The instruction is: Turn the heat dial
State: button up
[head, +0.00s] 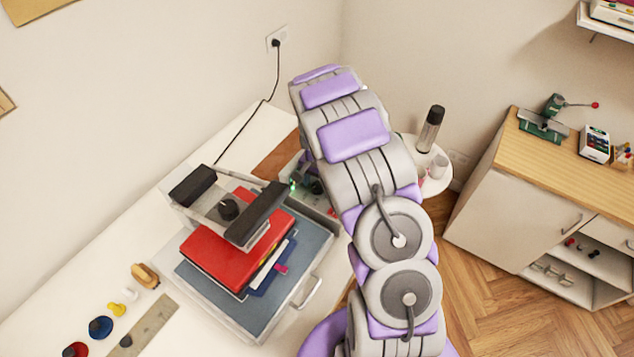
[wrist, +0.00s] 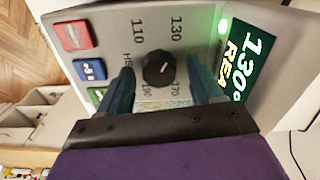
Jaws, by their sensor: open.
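The heat dial (wrist: 158,69) is a black round knob with a pale pointer line. In the wrist view it sits on a light grey control panel (wrist: 205,22) marked 110, 130, 170 and 190. My gripper (wrist: 160,80) is open, with one finger on the left and one on the right of the dial. I cannot tell whether the fingertips touch it. In the head view my arm hides part of the control box (head: 318,205) and my gripper.
Red, blue and green buttons (wrist: 88,71) line the panel's left side. A dark bottle (head: 431,128) and a wooden-topped cabinet (head: 560,160) stand at right.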

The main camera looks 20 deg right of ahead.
aim_at(317, 185)
notch_tip(317, 185, up, 17)
dwell(0.4)
jog(key=shift+r, duration=0.1)
dwell(0.4)
